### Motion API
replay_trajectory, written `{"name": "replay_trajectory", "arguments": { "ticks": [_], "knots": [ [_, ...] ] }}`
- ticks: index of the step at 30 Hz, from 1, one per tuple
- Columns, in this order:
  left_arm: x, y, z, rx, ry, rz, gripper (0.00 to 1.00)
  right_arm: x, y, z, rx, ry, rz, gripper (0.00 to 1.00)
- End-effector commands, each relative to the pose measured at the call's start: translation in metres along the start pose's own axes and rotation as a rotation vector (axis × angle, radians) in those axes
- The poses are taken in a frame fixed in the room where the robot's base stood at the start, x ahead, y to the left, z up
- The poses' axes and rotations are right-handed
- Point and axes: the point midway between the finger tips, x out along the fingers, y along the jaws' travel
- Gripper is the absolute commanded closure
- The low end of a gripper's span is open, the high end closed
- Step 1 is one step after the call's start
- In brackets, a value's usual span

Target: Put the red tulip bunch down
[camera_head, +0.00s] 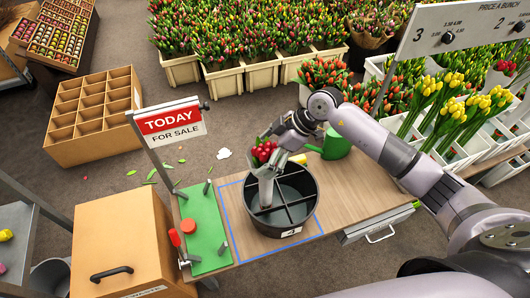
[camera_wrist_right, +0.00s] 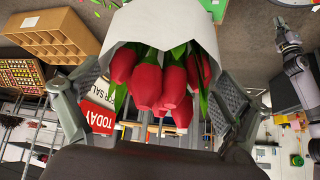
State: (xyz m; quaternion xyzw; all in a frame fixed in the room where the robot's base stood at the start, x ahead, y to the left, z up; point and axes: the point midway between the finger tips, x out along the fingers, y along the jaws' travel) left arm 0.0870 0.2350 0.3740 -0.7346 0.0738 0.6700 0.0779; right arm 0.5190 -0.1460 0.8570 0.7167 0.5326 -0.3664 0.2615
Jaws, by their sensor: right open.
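The red tulip bunch (camera_head: 265,150) is wrapped in pale paper and stands roughly upright, its lower end inside the left part of the black divided bucket (camera_head: 312,205). The exact compartment is hard to tell. My right gripper (camera_head: 278,146) is at the blooms, reaching in from the right. In the right wrist view, the red blooms and white wrap of the bunch (camera_wrist_right: 152,80) lie between the spread fingers of my right gripper (camera_wrist_right: 155,105), with gaps on both sides. The stem ends are hidden. My left gripper is not in view.
The bucket stands in a blue outline on the wooden table (camera_head: 350,190). A green mat (camera_head: 205,232) with upright pegs and a "TODAY FOR SALE" sign (camera_head: 172,122) are at left. A green watering can (camera_head: 335,145) stands behind. The table's right part is clear.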

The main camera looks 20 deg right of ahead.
Motion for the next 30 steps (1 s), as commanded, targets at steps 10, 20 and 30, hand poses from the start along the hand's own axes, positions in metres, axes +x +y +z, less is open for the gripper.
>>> {"name": "replay_trajectory", "arguments": {
  "ticks": [10,20,30],
  "knots": [
    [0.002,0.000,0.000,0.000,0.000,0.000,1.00,-0.017,0.001,-0.001,0.000,-0.002,0.003,0.06],
    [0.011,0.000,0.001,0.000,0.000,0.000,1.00,-0.087,0.001,0.000,0.000,-0.002,0.004,0.06],
    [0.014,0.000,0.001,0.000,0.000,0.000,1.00,-0.122,0.000,-0.001,0.000,-0.001,0.000,0.06]
  ]
}}
